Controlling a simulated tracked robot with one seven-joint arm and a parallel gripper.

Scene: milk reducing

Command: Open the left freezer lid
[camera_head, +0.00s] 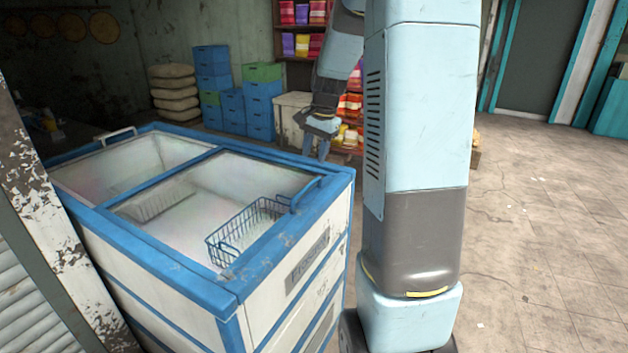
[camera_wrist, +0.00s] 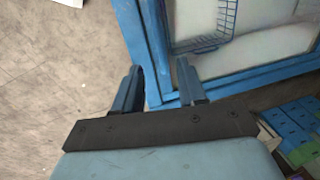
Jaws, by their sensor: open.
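The chest freezer (camera_head: 165,250) is white with blue edging and stands at the left in the head view. Its top has two clear sections. My gripper (camera_head: 320,128) is beyond the freezer's far right corner. In the wrist view my gripper (camera_wrist: 158,72) is open and empty, its fingers near the freezer's blue corner edge (camera_wrist: 133,40). Contact cannot be told.
Wire baskets (camera_head: 245,230) sit inside the freezer. Blue and green crates (camera_head: 260,108), piled sacks (camera_head: 173,92) and a stocked shelf (camera_head: 303,42) stand behind. A peeling post (camera_head: 50,210) is at the left. The floor (camera_head: 540,230) at the right is clear.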

